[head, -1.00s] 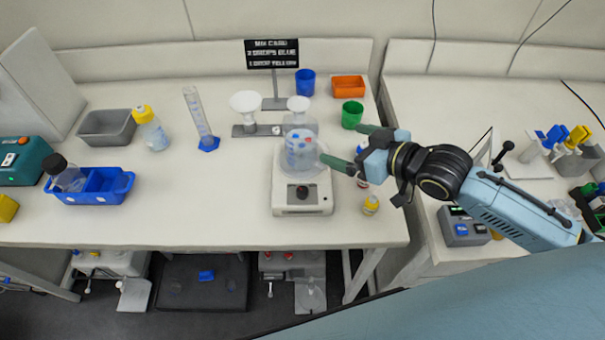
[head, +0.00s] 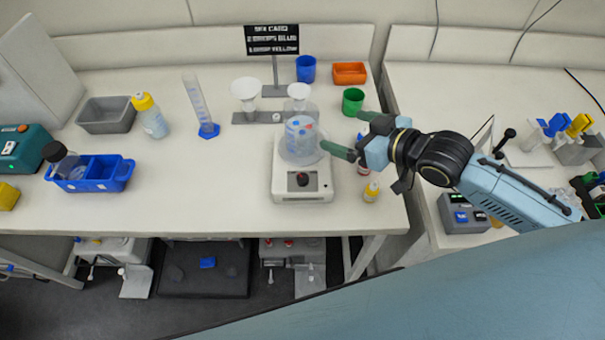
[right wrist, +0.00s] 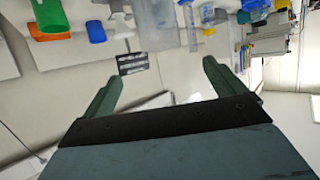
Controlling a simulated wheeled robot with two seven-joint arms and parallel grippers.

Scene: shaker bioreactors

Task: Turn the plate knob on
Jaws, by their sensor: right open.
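The stirring plate (head: 300,189) is a white box on the bench in the head view. A clear beaker (head: 301,140) with blue marks stands on top of the plate. My right gripper (head: 343,133) is open and empty to the right of the beaker, above the bench and higher than the knob. One green finger is close to the beaker's right side; I cannot tell if they touch. The right wrist view shows both fingers apart with nothing between them (right wrist: 155,85). My left gripper is not in view.
A yellow-capped vial (head: 371,191) and a red-labelled bottle (head: 363,168) stand right of the plate. A green cup (head: 353,101), a blue cup (head: 306,68) and an orange tray (head: 350,73) are behind.

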